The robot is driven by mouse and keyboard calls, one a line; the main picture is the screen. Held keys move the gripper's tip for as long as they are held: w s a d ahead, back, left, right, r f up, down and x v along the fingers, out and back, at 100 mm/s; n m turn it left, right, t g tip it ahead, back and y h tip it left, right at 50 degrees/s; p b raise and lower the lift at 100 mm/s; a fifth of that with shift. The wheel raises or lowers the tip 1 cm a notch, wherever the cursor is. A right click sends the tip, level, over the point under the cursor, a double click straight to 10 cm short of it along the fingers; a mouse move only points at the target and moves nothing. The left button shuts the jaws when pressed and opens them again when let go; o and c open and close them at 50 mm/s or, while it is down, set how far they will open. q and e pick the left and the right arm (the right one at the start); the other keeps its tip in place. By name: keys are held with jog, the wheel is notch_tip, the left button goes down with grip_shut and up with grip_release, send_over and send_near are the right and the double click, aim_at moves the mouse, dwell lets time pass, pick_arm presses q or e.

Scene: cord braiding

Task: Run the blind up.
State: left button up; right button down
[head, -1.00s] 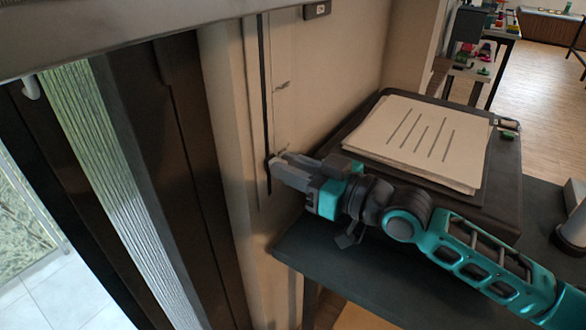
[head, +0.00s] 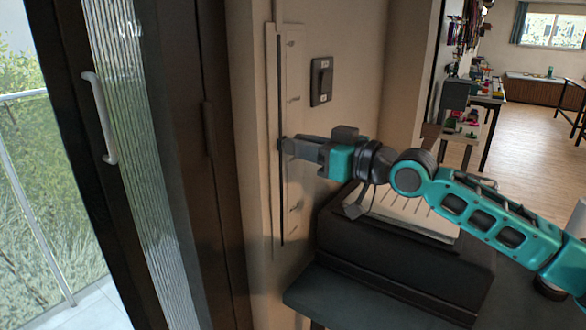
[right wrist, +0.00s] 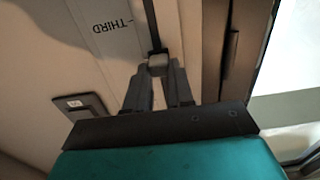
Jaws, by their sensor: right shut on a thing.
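A tall narrow slider track (head: 281,215) with a dark slot and small side marks runs up the wall beside the door frame. In the right wrist view its plate (right wrist: 105,35) carries the word "THIRD", seen upside down. My right gripper (head: 284,146) is shut on the small grey slider knob (right wrist: 157,60) in the slot, around the middle of the visible track. In the head view the fingers mostly hide the knob. The blind itself is not clearly visible. My left gripper is not in view.
A wall switch (head: 321,80) sits right of the track, above my gripper. A dark case (head: 400,265) with papers on top stands on a table (head: 340,300) below my arm. A glass door with a white handle (head: 100,118) is at left.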

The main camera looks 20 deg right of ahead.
notch_tip(320, 180, up, 2)
jog(key=shift+r+p, duration=0.25)
jog(key=shift+p, duration=0.2)
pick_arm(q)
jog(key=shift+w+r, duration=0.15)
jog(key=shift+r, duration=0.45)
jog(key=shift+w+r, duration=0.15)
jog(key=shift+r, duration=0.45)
pick_arm(e)
jog(key=shift+r, duration=0.35)
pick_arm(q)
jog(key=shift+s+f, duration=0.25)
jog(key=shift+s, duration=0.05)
pick_arm(e)
jog(key=c, duration=1)
grip_release()
jog(key=shift+f, duration=0.15)
jog(key=shift+o, duration=0.2)
